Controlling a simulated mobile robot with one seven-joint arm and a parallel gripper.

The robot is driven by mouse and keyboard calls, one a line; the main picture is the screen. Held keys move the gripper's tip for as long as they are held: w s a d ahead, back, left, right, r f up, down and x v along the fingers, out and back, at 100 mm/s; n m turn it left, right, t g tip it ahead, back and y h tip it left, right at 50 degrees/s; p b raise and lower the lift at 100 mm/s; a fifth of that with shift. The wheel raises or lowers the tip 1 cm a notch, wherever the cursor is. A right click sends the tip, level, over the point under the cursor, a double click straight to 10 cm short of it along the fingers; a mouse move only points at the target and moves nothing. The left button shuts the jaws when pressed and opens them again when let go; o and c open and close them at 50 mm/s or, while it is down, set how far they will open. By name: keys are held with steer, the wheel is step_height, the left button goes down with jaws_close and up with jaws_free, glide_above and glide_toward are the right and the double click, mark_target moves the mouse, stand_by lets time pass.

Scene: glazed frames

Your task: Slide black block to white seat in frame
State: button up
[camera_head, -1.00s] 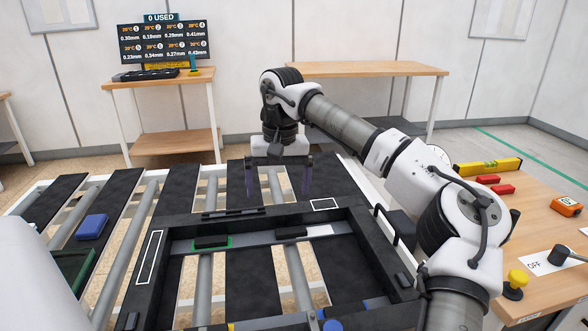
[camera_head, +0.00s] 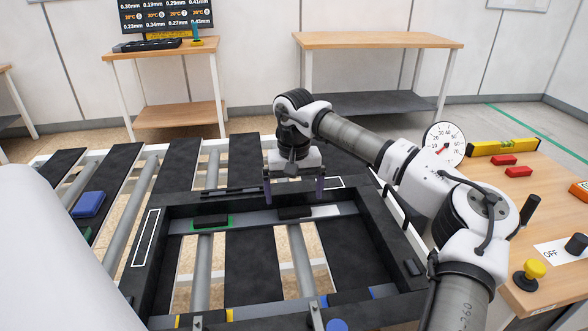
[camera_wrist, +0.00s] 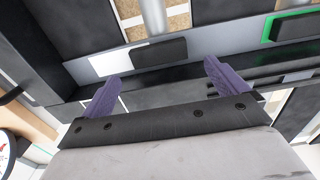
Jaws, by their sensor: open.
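A black block (camera_head: 294,212) lies on the grey rail (camera_head: 262,218) at the far side of the dark frame (camera_head: 150,249). A white seat (camera_head: 326,210) shows on the rail to its right. A second black block (camera_head: 210,221) sits in a green-edged seat further left. My gripper (camera_head: 294,188) is open and empty, its purple fingers pointing down just behind the right-hand block. In the wrist view the fingers (camera_wrist: 160,82) stand apart, with the block (camera_wrist: 158,52) ahead between them, not touching. The white seat (camera_wrist: 108,62) is left of the block there.
The frame lies on a roller conveyor with dark slats (camera_head: 252,270). A blue block (camera_head: 88,204) lies on the left. The right bench (camera_head: 560,215) holds a gauge (camera_head: 443,142), red blocks (camera_head: 503,161) and a yellow button (camera_head: 534,268). The frame's far bar (camera_wrist: 200,75) lies beneath the fingers.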

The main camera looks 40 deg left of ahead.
mark_target(294, 207)
steer(key=shift+f, duration=1.85)
steer(key=c, duration=1.1)
steer(key=shift+o, duration=0.2)
steer(key=shift+w+d+p, duration=0.25)
steer(key=shift+w+d, duration=0.7)
steer(key=shift+w, duration=0.25)
steer(key=shift+w+d+p, duration=0.25)
steer(key=shift+w+d, duration=0.7)
steer(key=shift+w, duration=0.2)
